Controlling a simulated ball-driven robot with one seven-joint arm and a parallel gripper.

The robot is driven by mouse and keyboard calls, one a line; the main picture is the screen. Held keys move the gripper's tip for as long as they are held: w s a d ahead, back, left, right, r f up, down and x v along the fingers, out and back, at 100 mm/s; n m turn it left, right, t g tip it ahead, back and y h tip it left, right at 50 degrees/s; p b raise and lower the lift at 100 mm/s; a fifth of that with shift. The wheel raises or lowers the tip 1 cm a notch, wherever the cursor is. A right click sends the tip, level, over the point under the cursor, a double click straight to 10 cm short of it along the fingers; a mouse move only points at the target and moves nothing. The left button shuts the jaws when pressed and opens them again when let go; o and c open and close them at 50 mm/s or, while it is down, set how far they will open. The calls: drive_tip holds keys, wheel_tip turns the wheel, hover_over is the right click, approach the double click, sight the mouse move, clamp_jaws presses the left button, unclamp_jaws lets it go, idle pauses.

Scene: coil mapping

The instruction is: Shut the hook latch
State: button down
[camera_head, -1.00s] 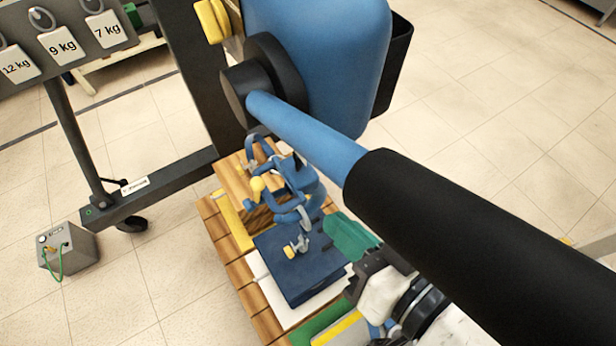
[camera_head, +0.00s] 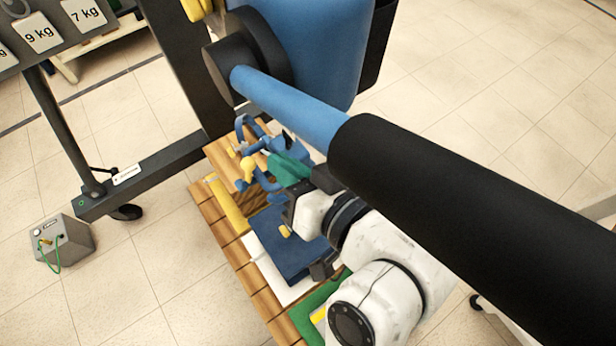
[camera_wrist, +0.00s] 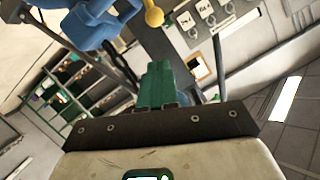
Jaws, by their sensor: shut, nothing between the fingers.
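A blue mechanism (camera_head: 288,148) with curved blue arms and a yellow ball knob (camera_head: 248,168) stands at the back of the wooden pallet. I cannot make out which part is the hook latch or how it sits. In the wrist view, a blue part (camera_wrist: 88,24) and the yellow ball (camera_wrist: 154,17) show at the top. My gripper (camera_head: 280,170) has green fingers, shut and empty, pointing at the mechanism. The fingers also show in the wrist view (camera_wrist: 157,84), below the yellow ball. They overlap the mechanism in the head view; I cannot tell whether they touch it.
A navy box (camera_head: 288,255) with a small yellow knob lies on the wooden pallet (camera_head: 222,232), partly under my arm. A large blue bar with a black sleeve (camera_head: 400,165) crosses above my arm. A dark frame (camera_head: 165,158) stands at left, beside a grey box (camera_head: 65,245).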

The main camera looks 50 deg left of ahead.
drive_tip(key=a+f, duration=0.1)
drive_tip(key=s+a+f, duration=0.1)
drive_tip(key=a, duration=0.1)
drive_tip(key=shift+f, duration=0.3)
drive_tip(key=shift+s+a+f, duration=0.2)
drive_tip(key=shift+a+f, duration=0.2)
drive_tip(key=shift+f, duration=0.2)
drive_tip(key=shift+f, duration=0.1)
